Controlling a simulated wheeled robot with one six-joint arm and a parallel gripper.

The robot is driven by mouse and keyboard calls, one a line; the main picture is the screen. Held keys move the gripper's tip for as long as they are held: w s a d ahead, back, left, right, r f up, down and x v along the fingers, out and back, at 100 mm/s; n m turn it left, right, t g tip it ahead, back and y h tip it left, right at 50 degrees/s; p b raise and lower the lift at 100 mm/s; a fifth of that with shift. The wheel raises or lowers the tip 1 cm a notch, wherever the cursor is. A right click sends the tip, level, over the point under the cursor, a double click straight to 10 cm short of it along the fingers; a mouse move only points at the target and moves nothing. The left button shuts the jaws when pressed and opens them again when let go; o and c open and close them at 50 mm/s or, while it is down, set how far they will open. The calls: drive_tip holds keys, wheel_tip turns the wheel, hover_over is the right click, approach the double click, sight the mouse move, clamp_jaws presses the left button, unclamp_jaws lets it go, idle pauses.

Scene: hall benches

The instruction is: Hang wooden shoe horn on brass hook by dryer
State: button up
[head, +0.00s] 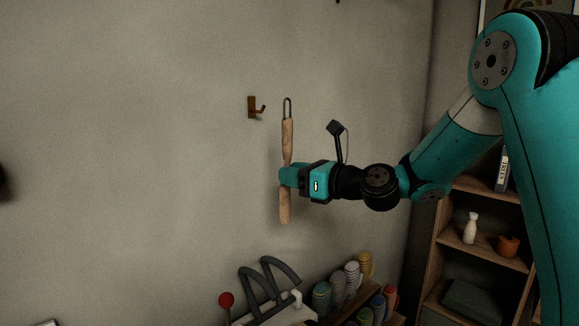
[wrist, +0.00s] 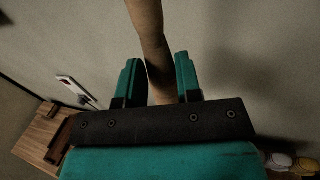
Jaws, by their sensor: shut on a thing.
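The wooden shoe horn (head: 287,140) is upright in the head view, with a dark metal loop at its top. My gripper (head: 287,177) is shut on its lower half and holds it in front of the wall. The brass hook (head: 256,108) is on the wall, a little left of the loop and at about its height in the picture. The loop and the hook appear apart. In the wrist view the shoe horn (wrist: 147,35) runs between both fingers of my gripper (wrist: 158,80); its top is out of the frame. The hook does not show there.
Below are a rack with dark curved arms (head: 268,277), a red ball (head: 226,299) on a stem, and several coloured rolled items (head: 345,285). A wooden shelf (head: 482,192) with a white bottle (head: 470,228) and an orange pot (head: 508,246) stands right.

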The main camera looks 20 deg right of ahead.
drive_tip(key=shift+w+a+f+p, duration=0.15)
drive_tip(key=shift+w+a, duration=0.4)
drive_tip(key=shift+w, duration=0.75)
drive_tip(key=shift+w+a+f+p, duration=0.1)
drive_tip(key=shift+w+a+p, duration=0.3)
drive_tip(key=shift+w, duration=0.9)
drive_tip(key=shift+w+a+f+p, duration=0.1)
drive_tip(key=shift+w+a, duration=0.55)
drive_tip(key=shift+w, duration=0.65)
drive_tip(key=shift+w+a+f, duration=0.15)
drive_tip(key=shift+w+f, duration=0.1)
drive_tip(key=shift+w, duration=0.15)
drive_tip(key=shift+w+a+f+p, duration=0.1)
drive_tip(key=shift+w+f+p, duration=0.25)
drive_tip(key=shift+f, duration=0.15)
drive_tip(key=o, duration=1)
